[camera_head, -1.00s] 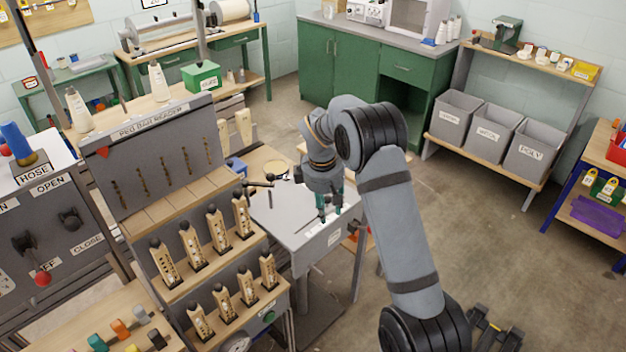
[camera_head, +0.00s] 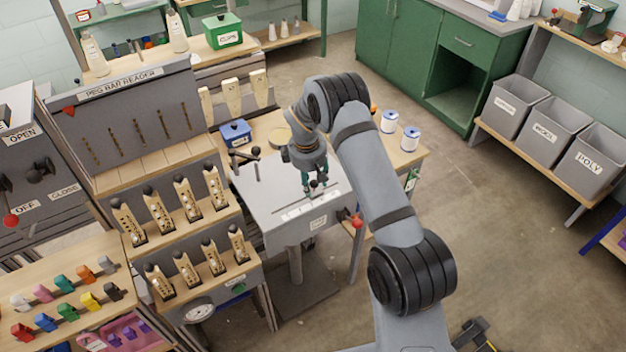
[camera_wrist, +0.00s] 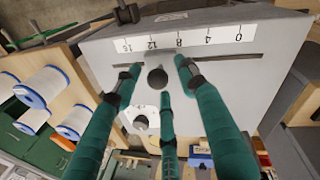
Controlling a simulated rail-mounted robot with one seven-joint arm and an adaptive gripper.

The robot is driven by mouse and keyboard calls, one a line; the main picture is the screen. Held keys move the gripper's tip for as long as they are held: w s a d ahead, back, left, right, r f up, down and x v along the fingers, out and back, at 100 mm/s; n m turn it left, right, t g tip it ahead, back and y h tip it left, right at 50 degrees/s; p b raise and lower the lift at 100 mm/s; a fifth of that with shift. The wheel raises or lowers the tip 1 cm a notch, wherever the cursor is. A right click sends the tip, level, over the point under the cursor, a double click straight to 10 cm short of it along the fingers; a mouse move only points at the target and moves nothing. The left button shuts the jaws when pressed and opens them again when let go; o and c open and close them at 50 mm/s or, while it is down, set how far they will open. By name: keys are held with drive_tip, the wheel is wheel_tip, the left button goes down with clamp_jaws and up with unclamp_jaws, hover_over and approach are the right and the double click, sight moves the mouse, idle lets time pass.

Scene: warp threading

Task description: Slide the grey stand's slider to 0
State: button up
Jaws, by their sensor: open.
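The grey stand (camera_head: 262,205) has a flat top with a white scale strip (camera_wrist: 190,35) marked 16, 12, 8, 4, 0, with 0 at the right in the wrist view. A dark slot runs along the scale. The slider's round dark knob (camera_wrist: 157,78) is at the slot, between the 12 and 8 marks. My gripper (camera_wrist: 157,76) is open, its green fingers spread around the knob: one left, one right, one below it in the wrist view. I cannot tell whether any finger touches it. In the head view my gripper (camera_head: 314,187) is low over the stand's top.
A black-handled lever (camera_head: 255,153) stands at the stand's back left. A red ball knob (camera_head: 357,221) is at its right edge. White thread spools (camera_head: 389,121) stand on a wooden shelf to the right.

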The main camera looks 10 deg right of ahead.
drive_tip(key=shift+d, duration=0.15)
drive_tip(key=shift+c, duration=0.2)
drive_tip(key=shift+c, duration=1.2)
drive_tip(key=c, duration=0.7)
clamp_jaws()
